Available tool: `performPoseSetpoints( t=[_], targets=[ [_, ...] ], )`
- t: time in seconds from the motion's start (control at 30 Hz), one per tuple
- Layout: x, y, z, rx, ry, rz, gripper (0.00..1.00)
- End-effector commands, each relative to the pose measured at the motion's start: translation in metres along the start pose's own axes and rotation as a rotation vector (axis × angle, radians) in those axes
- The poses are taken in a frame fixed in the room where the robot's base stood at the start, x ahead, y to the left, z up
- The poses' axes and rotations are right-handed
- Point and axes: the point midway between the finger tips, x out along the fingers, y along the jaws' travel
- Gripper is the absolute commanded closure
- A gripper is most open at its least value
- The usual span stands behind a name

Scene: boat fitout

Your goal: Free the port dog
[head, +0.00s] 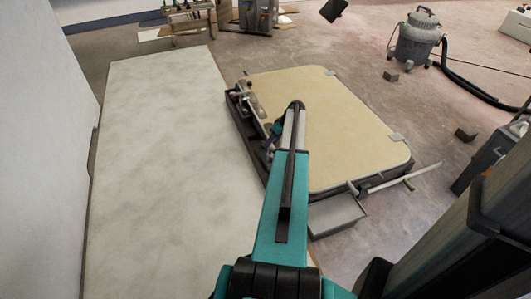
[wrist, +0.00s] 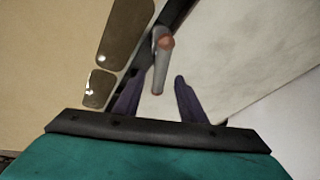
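A large hatch with a tan panel (head: 320,110) and a dark frame lies flat in the middle of the head view. Dark fittings (head: 245,97) sit along its left edge. My gripper (head: 270,143) is over that edge, partly hidden by my arm. In the wrist view, my gripper's purple fingers (wrist: 156,82) are spread apart. A grey lever (wrist: 159,65) with a reddish rounded part, which looks like a dog handle, points down between the fingertips, with gaps on both sides. I cannot tell whether it is the port dog.
A long pale surface (head: 150,150) runs left of the hatch. A vacuum (head: 415,40) with a hose stands back right. Brown tinted panes (wrist: 125,30) show beside the lever.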

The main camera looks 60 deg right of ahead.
Motion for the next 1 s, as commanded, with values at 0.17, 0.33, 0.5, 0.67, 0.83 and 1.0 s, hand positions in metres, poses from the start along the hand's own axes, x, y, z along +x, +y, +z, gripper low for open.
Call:
performPoseSetpoints(
  t=[0.17,0.33,0.5,0.67,0.83,1.0],
  targets=[
    [0.029,0.001,0.0,0.0,0.0,-0.001,0.63],
    [0.053,0.001,0.0,0.0,0.0,0.0,0.63],
    [0.073,0.001,0.0,0.0,0.0,0.0,0.63],
    [0.084,0.001,0.0,0.0,0.0,0.001,0.63],
    [0.087,0.0,0.0,0.0,0.0,0.001,0.63],
    [0.086,0.0,0.0,0.0,0.0,0.001,0.63]
  ],
)
